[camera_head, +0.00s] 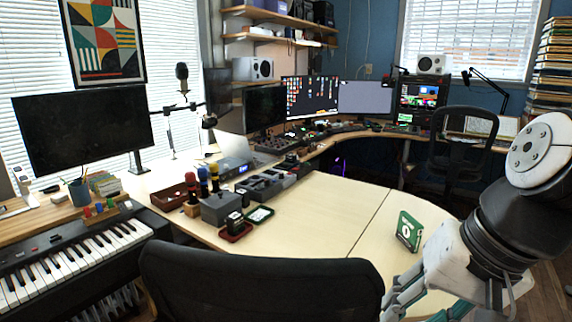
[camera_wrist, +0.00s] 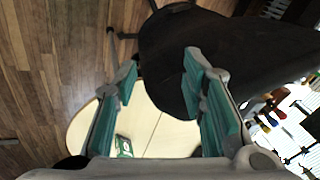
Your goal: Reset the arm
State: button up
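My arm reaches in from the right edge of the head view. My gripper (camera_head: 400,308) hangs low at the bottom right, beside the rounded end of the light wooden desk (camera_head: 330,205), partly cut off by the frame. In the wrist view my gripper (camera_wrist: 160,62) has its two teal-padded fingers spread wide apart with nothing between them. A green box or card with a white mark (camera_head: 409,231) stands on the desk just behind my gripper. It also shows small in the wrist view (camera_wrist: 123,146), apart from the fingers.
A black chair (camera_head: 260,285) stands at the desk's front; its dark back (camera_wrist: 205,45) looms past the fingers in the wrist view. Trays, stamps and a grey box (camera_head: 220,208) crowd the desk's left. The middle desktop is clear. Another chair (camera_head: 462,145) stands behind my arm.

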notch_tip(320, 180, up, 3)
jog(key=s+d+n+t+h, duration=0.2)
jog(key=d+n, duration=0.1)
jog(key=n, duration=0.1)
jog(key=s+f+g+b, duration=0.2)
jog(key=s+f+b, duration=0.25)
jog(key=f, duration=0.25)
jog(key=s+f+g+b, duration=0.2)
jog(key=s+f+b, duration=0.2)
jog(key=f+b, duration=0.25)
notch_tip(320, 180, up, 23)
jog(key=t+p, duration=0.3)
jog(key=p, duration=1.9)
jog(key=shift+s+f+h+p, duration=0.15)
jog(key=shift+h+p, duration=0.15)
jog(key=shift+d, duration=0.1)
jog(key=shift+c, duration=0.6)
